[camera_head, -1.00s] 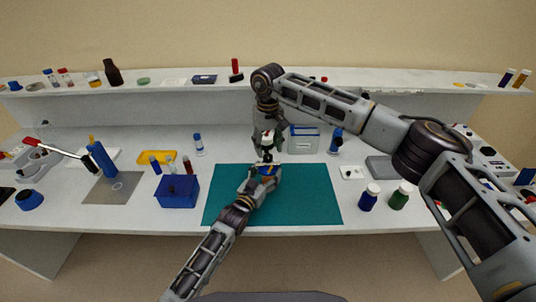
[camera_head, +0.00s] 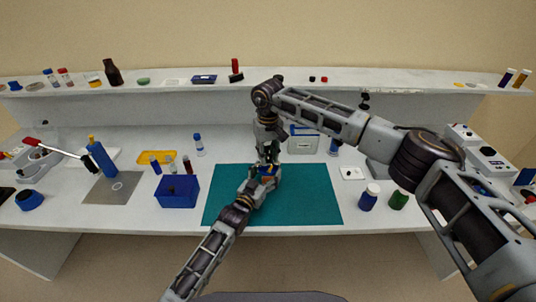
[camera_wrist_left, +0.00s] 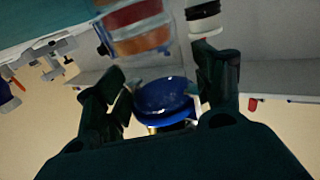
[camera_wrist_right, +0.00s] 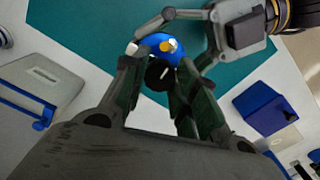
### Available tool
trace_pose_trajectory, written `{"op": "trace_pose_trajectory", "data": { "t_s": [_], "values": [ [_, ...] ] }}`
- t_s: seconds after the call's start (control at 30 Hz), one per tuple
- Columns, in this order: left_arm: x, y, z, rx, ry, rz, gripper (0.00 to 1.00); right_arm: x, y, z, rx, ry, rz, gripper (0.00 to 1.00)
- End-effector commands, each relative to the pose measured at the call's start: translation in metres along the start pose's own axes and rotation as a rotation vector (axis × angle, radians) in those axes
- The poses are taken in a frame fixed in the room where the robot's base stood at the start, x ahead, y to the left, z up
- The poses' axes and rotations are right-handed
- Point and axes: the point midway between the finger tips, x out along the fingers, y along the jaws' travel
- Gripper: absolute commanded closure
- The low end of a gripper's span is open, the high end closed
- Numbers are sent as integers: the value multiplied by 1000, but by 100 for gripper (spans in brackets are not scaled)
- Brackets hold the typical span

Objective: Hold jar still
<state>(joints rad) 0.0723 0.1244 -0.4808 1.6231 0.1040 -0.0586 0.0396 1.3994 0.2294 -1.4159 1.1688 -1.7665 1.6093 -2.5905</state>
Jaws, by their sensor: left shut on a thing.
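A small blue jar (camera_head: 267,172) is over the teal mat, mostly hidden by my grippers. In the left wrist view its blue rounded shape (camera_wrist_left: 165,97) sits between my left fingers. My left gripper (camera_head: 262,178) is shut on the jar from the front. In the right wrist view, the jar (camera_wrist_right: 170,50) shows blue with a yellow-orange spot, beside a small black round thing (camera_wrist_right: 159,76) that I cannot identify. My right gripper (camera_head: 267,160) points down close above the jar; its fingers look apart, with the black thing between them. Contact with the jar is unclear.
The teal mat (camera_head: 310,205) is clear to the right. A translucent bin (camera_head: 303,140) stands behind. My right arm spans the right side.

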Motion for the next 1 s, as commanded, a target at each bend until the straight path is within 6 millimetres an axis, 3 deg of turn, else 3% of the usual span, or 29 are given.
{"op": "trace_pose_trajectory", "data": {
  "t_s": [0.03, 0.13, 0.57, 1.0],
  "values": [
    [0, 0, 1, 0, -1, 0, 67, 0, 0, 0, 0, 0, 0, 83],
    [0, 0, 1, 0, -1, 0, 67, 0, 0, 0, 0, 0, 0, 95],
    [0, 0, 1, 0, -1, -1, 67, 0, 0, 0, 53, 1, 1, 96],
    [0, -1, 1, 0, -2, -1, 67, -1, 0, 0, 304, 2, 1, 96]
  ]
}}
